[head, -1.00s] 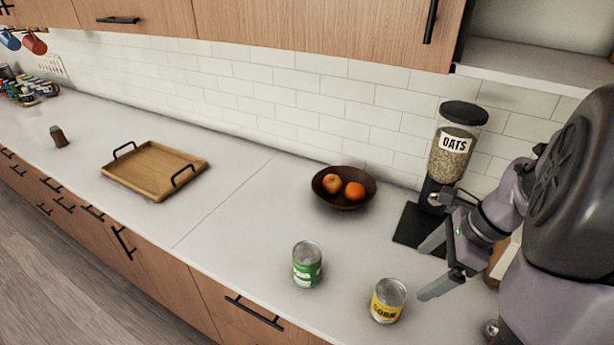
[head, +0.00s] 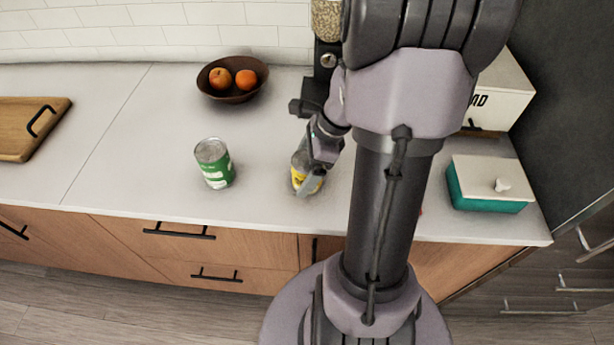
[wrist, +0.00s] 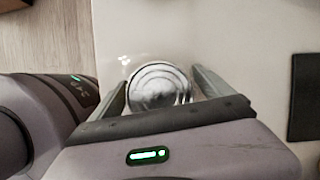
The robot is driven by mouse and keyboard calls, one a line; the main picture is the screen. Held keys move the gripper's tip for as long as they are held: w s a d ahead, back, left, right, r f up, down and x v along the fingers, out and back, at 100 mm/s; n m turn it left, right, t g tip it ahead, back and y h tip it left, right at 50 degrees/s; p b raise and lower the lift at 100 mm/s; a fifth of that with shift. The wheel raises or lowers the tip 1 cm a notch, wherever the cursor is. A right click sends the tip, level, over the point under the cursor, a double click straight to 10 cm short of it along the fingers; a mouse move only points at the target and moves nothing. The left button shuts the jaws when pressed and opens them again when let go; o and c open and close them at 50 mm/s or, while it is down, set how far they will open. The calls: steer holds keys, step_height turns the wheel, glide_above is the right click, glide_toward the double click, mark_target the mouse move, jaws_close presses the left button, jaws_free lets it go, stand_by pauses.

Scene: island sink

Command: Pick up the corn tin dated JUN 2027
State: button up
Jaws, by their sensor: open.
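The yellow-labelled corn tin (head: 297,179) stands upright on the counter, partly hidden by my gripper (head: 312,186). In the wrist view the round silver top of a tin (wrist: 159,86) shows between the two open fingers of my gripper (wrist: 160,80), with a finger on either side. Whether the fingers touch it I cannot tell. A green-labelled tin (head: 215,164) stands upright to the left, apart from my gripper. No date can be read on either tin.
A brown bowl with oranges (head: 231,94) stands behind the tins, near the wall. An oats dispenser (head: 327,20) is at the back. A white bread box (head: 497,95) and a teal box with a white lid (head: 488,185) are to the right. A wooden tray (head: 20,145) lies far left.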

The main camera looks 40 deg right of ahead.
steer(key=shift+w+a+f, duration=0.1)
steer(key=shift+f, duration=0.3)
steer(key=shift+r, duration=0.15)
steer(key=shift+c, duration=0.9)
steer(key=c, duration=1.7)
steer(key=shift+r, duration=0.1)
